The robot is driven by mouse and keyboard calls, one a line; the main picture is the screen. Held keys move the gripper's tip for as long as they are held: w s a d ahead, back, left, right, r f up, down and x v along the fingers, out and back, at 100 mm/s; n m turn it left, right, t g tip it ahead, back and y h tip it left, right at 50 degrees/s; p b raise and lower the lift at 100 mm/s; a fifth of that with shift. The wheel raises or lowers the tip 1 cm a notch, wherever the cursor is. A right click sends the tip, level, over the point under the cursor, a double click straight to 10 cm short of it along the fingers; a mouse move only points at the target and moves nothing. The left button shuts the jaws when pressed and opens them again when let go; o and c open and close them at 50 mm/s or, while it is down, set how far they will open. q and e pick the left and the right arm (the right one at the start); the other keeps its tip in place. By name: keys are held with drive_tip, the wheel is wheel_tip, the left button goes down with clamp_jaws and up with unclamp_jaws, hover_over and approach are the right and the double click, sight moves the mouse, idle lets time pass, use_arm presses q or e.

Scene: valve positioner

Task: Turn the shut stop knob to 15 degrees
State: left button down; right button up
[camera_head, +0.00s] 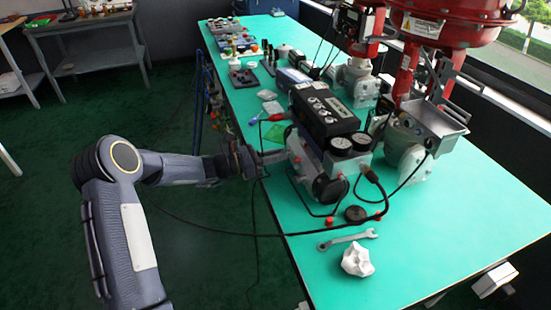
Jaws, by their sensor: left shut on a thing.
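The valve positioner, a black box (322,112) with two round gauges (341,146) on its near end, stands on the green bench. My left gripper (272,157) reaches in from the left to the positioner's left-facing side. It is shut on a small part there, apparently a knob. The fingers hide that part, and I cannot tell its angle or read any marking. The shut stop knob cannot be made out separately. My right gripper is not in view.
A wrench (347,239), a white lumpy object (357,260) and a dark round disc (355,214) lie near the positioner. Black cables loop over the bench edge. A red actuator (455,25) stands behind. The bench's right front (465,225) is clear.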

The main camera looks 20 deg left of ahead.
use_arm(q)
drive_tip(key=m+b, duration=0.3)
drive_tip(key=shift+f, duration=0.2)
drive_tip(key=shift+r+m+b, duration=0.15)
drive_tip(key=shift+m+b, duration=0.75)
drive_tip(key=shift+m, duration=0.2)
drive_tip(key=c, duration=1.3)
unclamp_jaws()
drive_tip(key=v, duration=0.8)
drive_tip(key=shift+d, duration=0.1)
drive_tip(key=shift+s+r+p, duration=0.1)
drive_tip(key=shift+p, duration=0.2)
